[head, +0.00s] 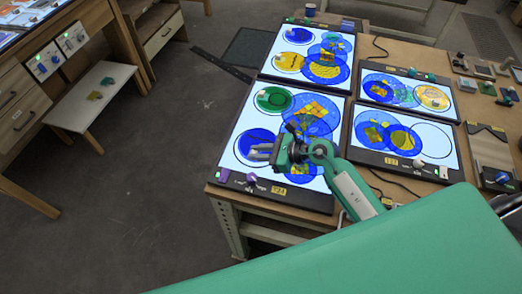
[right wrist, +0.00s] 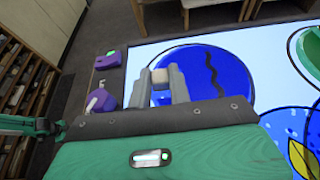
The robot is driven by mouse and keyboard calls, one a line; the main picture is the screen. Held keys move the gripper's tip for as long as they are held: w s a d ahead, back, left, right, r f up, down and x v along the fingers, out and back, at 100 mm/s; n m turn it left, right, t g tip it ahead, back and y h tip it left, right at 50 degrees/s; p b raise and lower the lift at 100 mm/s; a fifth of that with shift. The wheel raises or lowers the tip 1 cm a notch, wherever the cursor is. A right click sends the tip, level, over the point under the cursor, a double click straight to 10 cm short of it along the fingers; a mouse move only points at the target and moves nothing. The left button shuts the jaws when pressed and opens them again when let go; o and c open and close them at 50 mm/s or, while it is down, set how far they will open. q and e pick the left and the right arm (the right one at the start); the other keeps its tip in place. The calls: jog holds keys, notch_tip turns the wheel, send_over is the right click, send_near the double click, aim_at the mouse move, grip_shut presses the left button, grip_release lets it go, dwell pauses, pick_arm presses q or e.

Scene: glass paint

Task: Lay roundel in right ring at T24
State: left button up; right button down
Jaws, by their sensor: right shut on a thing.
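A dark blue roundel (head: 255,138) with a wavy dark line is over the lower left of the lit panel (head: 228,158) at the front left. It also shows in the right wrist view (right wrist: 207,70). My right gripper (head: 262,151) is low over this panel, shut on the roundel's pale knob (right wrist: 161,87). I cannot tell whether the roundel touches the glass. A yellow label (head: 279,190) on the panel's front edge is too small to read surely. A green roundel (head: 273,98) lies above, on the same panel. My left gripper is not in view.
A similar lit panel (head: 450,165) to the right has an empty ring (head: 431,141). More lit panels stand behind. A purple box (right wrist: 109,60) and purple knob (right wrist: 101,101) sit on the near panel's edge. A low white bench (head: 85,95) stands at left; floor between is clear.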

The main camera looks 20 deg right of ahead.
jog(key=shift+s+a+r, duration=0.1)
jog(key=shift+s+a, duration=0.25)
jog(key=c, duration=1.3)
grip_release()
jog(key=shift+w+d+f, duration=0.15)
jog(key=shift+f, duration=0.05)
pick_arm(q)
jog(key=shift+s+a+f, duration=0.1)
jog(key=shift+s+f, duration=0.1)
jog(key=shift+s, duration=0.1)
pick_arm(e)
jog(key=shift+r, duration=0.1)
